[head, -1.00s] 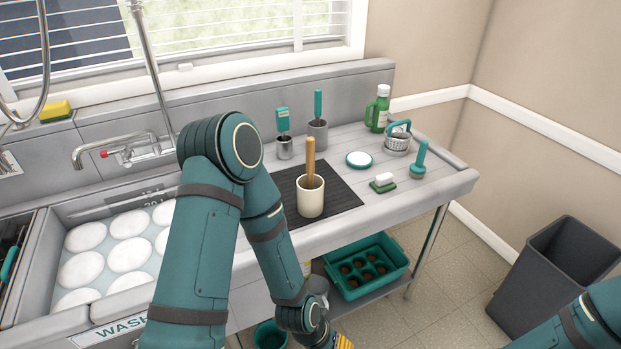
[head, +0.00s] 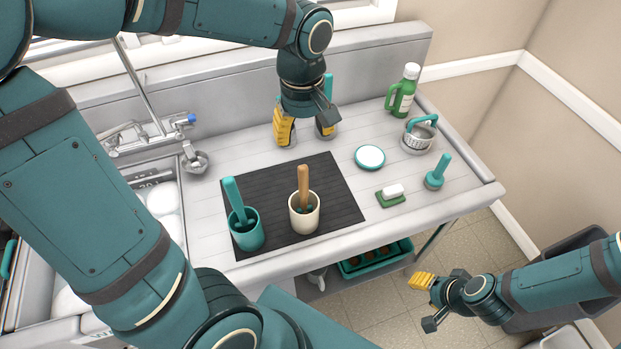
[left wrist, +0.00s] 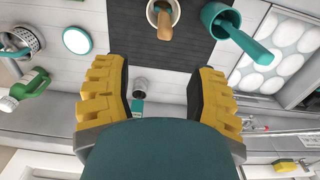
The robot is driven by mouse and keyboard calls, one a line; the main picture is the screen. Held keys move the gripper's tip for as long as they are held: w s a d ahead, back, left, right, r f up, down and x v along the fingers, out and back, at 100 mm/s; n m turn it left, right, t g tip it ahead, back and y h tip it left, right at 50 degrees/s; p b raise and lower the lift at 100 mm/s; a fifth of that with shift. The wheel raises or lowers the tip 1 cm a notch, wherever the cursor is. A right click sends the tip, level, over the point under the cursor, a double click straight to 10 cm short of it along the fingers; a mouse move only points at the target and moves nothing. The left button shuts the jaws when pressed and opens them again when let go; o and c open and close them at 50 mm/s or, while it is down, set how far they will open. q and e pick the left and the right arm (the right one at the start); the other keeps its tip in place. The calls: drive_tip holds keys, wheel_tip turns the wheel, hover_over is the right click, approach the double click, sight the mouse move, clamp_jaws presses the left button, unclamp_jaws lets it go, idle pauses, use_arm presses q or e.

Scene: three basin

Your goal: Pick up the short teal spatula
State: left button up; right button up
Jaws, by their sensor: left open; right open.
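In the left wrist view, a small metal cup (left wrist: 140,86) shows between my left gripper's fingers, some way beyond them. A short, broad teal handle (left wrist: 137,107) sticks out of it, apparently the short teal spatula; my gripper body partly hides it. My left gripper (head: 305,132) is open and empty above the back of the counter. A taller teal handle (head: 328,86) shows just right of the wrist. My right gripper (head: 426,303) is open and empty in front of the counter, at the lower right.
A teal cup with a teal-handled tool (head: 247,236) and a cream cup (head: 304,217) with a wooden handle stand on the black mat (head: 335,180).

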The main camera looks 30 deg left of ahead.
sight(302, 177)
use_arm(q)
drive_tip(key=f, duration=0.8)
drive_tip(key=shift+s+b, duration=0.25)
drive_tip(key=shift+b, duration=0.15)
drive_tip(key=shift+f, duration=2.8)
clamp_jaws()
drive_tip(key=shift+s, duration=0.1)
